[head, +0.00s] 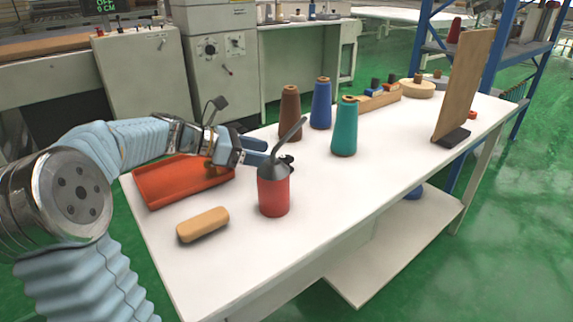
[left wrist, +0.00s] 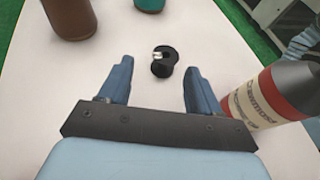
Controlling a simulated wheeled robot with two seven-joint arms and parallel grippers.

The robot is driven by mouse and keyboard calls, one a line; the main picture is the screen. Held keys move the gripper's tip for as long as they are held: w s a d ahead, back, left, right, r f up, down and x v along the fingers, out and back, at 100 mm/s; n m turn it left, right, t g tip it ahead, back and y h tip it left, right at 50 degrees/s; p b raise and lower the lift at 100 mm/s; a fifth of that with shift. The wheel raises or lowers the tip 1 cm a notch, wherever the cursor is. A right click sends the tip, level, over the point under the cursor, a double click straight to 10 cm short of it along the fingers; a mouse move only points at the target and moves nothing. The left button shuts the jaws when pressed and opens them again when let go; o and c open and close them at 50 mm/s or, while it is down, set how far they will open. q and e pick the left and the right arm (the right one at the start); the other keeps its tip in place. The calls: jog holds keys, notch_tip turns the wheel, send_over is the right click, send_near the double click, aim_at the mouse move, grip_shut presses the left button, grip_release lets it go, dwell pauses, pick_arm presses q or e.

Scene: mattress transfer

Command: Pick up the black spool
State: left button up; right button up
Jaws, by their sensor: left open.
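The black spool (left wrist: 164,61) lies on the white table in the left wrist view, just beyond and between my left fingertips, with a pale metallic bit at its side. In the head view a small dark part of it (head: 288,160) shows beside the oil can's spout; the rest is hidden. My left gripper (head: 267,151) is open and empty above the table, and its two blue fingers (left wrist: 160,72) point toward the spool without visibly closing on it. My right gripper is in neither view.
A red oil can (head: 274,195) stands right beside the left gripper. Brown (head: 290,115), blue (head: 321,105) and teal (head: 344,130) cones stand behind. A red tray (head: 150,190) and a tan block (head: 203,224) lie left. The table's right middle is clear.

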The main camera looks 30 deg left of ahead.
aim_at(283, 159)
pick_arm(q)
jog(key=x, duration=0.5)
jog(key=shift+s+d+f, duration=0.1)
jog(key=shift+s+d, duration=0.1)
jog(key=shift+d, duration=0.2)
jog(key=shift+c, duration=0.3)
jog(key=c, duration=1)
